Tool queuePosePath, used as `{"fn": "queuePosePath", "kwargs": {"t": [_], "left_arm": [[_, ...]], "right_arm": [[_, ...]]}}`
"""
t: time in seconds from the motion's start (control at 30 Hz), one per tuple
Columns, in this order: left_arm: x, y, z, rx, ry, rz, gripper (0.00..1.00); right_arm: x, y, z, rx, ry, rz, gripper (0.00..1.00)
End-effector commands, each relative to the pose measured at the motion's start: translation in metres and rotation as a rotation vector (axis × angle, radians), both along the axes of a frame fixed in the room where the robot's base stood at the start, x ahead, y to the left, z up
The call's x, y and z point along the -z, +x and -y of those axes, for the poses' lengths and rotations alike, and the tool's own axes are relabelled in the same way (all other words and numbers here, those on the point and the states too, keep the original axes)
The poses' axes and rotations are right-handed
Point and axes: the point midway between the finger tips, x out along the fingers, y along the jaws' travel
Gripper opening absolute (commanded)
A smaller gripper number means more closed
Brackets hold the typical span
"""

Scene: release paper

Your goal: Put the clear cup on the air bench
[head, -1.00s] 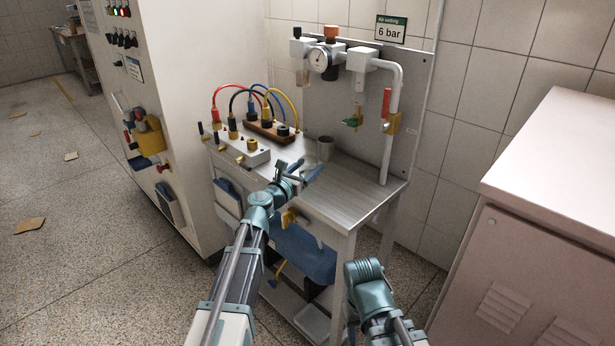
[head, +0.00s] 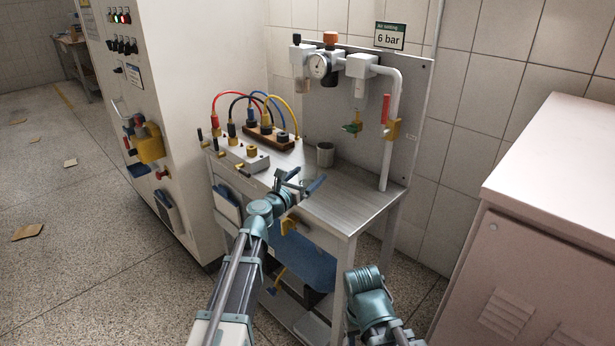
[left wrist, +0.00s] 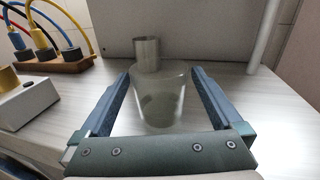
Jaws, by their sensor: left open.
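The clear cup (left wrist: 172,98) is see-through and upright in the left wrist view, between the two fingers of my left gripper (left wrist: 158,105). A gap shows beside each finger, and the cup seems to rest on the bench top. In the head view the cup (head: 306,184) is only a faint shape between the fingers. My left gripper (head: 302,182) is open over the near part of the air bench (head: 358,196). My right arm shows at the lower middle, but its gripper is not in view.
A grey metal cup (head: 325,154) stands behind the clear cup. A terminal box (head: 240,158) and a wooden block with coloured leads (head: 268,137) lie to the left. A white pipe (head: 391,150) rises at the back right. The bench top's right part is clear.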

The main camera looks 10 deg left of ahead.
Motion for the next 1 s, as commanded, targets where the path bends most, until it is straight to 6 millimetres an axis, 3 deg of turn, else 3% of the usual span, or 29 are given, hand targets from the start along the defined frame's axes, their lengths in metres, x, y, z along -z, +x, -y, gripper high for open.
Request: {"fn": "queuePosePath", "kwargs": {"t": [0.3, 0.5, 0.7, 1.0], "left_arm": [[0.001, -0.064, -0.025, -0.003, 0.0, 0.0, 1.0], [0.001, -0.093, -0.039, -0.003, 0.0, 0.0, 1.0], [0.001, -0.107, -0.045, -0.001, 0.0, 0.0, 1.0], [0.0, -0.108, -0.046, -0.001, 0.0, 0.0, 1.0]], "right_arm": [[0.001, 0.0, 0.0, 0.0, 0.0, 0.0, 0.5], [0.001, 0.0, 0.0, 0.0, 0.0, 0.0, 0.5], [0.001, 0.0, 0.0, 0.0, 0.0, 0.0, 0.5], [0.001, 0.0, 0.0, 0.0, 0.0, 0.0, 0.5]]}}
